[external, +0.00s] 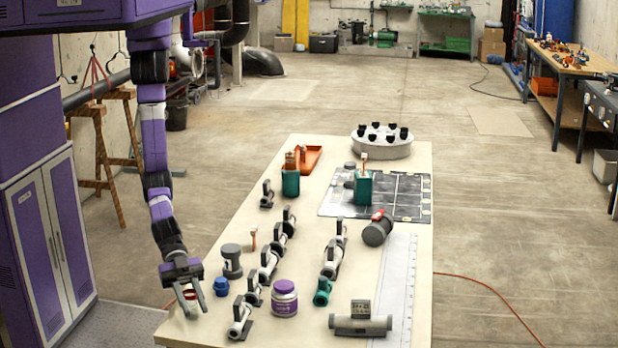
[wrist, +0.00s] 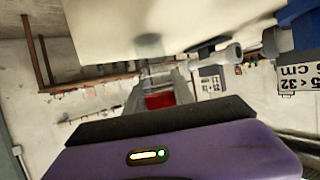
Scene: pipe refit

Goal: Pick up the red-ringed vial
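The red-ringed vial (external: 189,294) shows as a small red and white shape at the near left edge of the table, partly hidden by my gripper. My gripper (external: 194,303) reaches down there with its two grey fingers apart, one on each side of the vial. In the wrist view, a red patch of the vial (wrist: 159,101) fills much of the gap between the fingers of my gripper (wrist: 160,88). I cannot tell whether the fingers touch it, or whether it rests on the table.
A blue cap-like piece (external: 221,286), a grey jar (external: 232,261) and a purple-lidded jar (external: 284,298) stand to the right of my gripper. Several pipe fittings on stands fill the middle of the table (external: 205,330). A grey cylinder (external: 360,324) lies at the near right.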

